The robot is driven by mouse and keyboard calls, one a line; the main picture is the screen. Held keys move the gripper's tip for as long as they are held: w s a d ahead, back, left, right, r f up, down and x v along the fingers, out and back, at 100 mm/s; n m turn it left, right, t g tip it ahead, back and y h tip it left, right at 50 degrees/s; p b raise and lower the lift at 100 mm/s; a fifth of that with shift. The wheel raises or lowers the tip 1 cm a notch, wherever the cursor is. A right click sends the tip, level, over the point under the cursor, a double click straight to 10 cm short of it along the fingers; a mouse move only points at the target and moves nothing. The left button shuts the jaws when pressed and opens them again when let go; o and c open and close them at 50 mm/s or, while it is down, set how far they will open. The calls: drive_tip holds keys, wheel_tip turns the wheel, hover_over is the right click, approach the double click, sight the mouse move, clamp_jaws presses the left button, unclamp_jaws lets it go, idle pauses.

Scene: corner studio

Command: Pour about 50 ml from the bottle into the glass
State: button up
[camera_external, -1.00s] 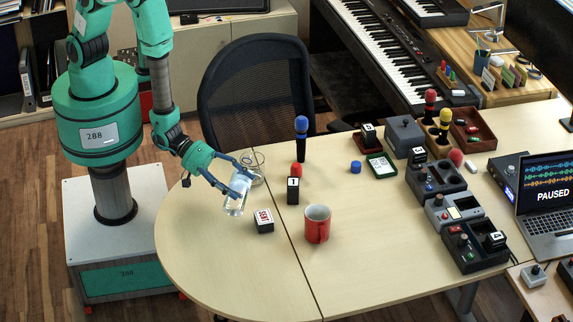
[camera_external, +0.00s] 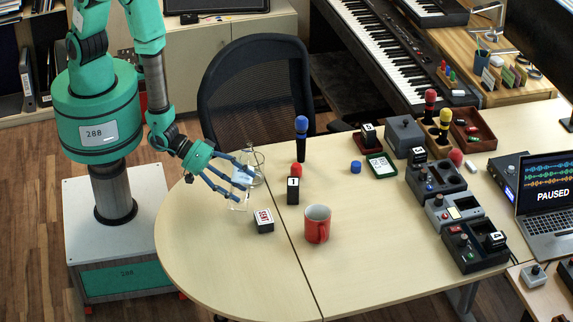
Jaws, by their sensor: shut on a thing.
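My gripper (camera_external: 240,180) is at the left part of the table, its blue fingers shut around a clear vessel (camera_external: 241,199). A pale, bluish patch shows between the fingers; I cannot tell whether it is liquid or part of the vessel. A second clear glass vessel (camera_external: 257,163) stands just behind the fingers and is partly hidden by them. Both are see-through and small, so I cannot tell for certain which is the bottle and which is the glass. The liquid levels cannot be read.
A small box with red lettering (camera_external: 263,220) and a red mug (camera_external: 317,224) stand in front and to the right. A black block marked 1 (camera_external: 293,190) and a blue-topped microphone (camera_external: 301,140) stand nearby. The front left of the table is clear.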

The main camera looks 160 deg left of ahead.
drive_tip(key=shift+s+a+r+m+g+p, duration=0.2)
drive_tip(key=shift+s+m+g+p, duration=0.1)
drive_tip(key=shift+m+g+p, duration=0.25)
drive_tip(key=shift+s+f+m+g+y+p, duration=0.1)
drive_tip(key=shift+s+m+g+y+p, duration=0.05)
drive_tip(key=shift+m+g+y+p, duration=0.8)
drive_tip(key=shift+s+a+f+m+g+y+p, duration=0.25)
drive_tip(key=shift+m+g, duration=0.1)
drive_tip(key=shift+m, duration=0.3)
drive_tip(key=shift+s+a+f+m+g+y+p, duration=0.1)
drive_tip(key=shift+s+f+m+g+p, duration=0.2)
drive_tip(key=shift+m, duration=0.35)
drive_tip(key=shift+w+r, duration=0.1)
drive_tip(key=shift+r, duration=0.05)
drive_tip(key=shift+r, duration=0.1)
idle(0.4)
